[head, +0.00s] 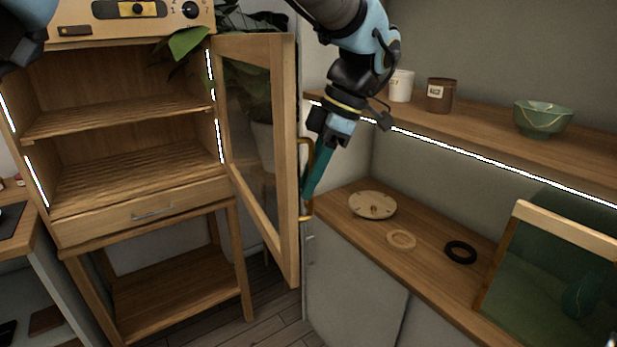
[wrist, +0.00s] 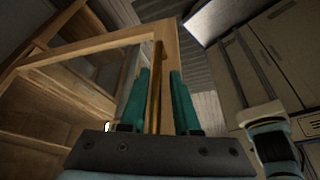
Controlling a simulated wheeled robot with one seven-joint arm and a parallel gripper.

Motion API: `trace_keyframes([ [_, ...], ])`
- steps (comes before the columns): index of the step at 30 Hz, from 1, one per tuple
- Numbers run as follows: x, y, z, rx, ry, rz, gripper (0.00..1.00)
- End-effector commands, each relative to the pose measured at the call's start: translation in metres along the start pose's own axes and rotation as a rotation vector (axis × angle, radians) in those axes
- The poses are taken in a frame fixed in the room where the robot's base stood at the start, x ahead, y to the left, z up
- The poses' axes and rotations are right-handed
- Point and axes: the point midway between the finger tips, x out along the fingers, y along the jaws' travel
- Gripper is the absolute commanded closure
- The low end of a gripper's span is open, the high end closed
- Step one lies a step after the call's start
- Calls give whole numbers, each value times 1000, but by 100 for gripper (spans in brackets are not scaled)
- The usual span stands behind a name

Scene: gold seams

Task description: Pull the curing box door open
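The curing box (head: 140,207) is a wooden cabinet at left with two slatted shelves inside. Its glass-paned wooden door (head: 286,150) stands swung wide open to the right, hinged at the box's right side. A brass bar handle (head: 304,212) is on the door's free edge. My gripper (head: 309,194) reaches down at the handle with teal fingers. In the wrist view, the handle (wrist: 155,100) runs between the two fingers of my gripper (wrist: 159,73). A gap shows between the handle and the right finger; contact on the left is unclear. The fingers partly hide the handle.
A wooden counter (head: 340,203) right of the door holds a round plate (head: 372,205), a pale ring (head: 401,239) and a black ring (head: 460,251). A shelf above carries cups and a green bowl (head: 543,118). A plant pot (head: 262,143) shows behind the door's glass.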

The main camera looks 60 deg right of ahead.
Motion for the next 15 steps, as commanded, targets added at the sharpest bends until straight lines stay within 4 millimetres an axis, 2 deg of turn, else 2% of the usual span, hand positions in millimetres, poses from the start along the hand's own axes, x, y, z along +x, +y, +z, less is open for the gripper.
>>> trace_keyframes([
  [1, 0, 0, -1, -1, 0, 0, 63],
  [3, 0, 1, -1, -2, 1, 1, 56],
  [11, -1, 2, -1, -3, 1, 2, 56],
  [15, -13, 2, 0, -4, 0, 4, 56],
])
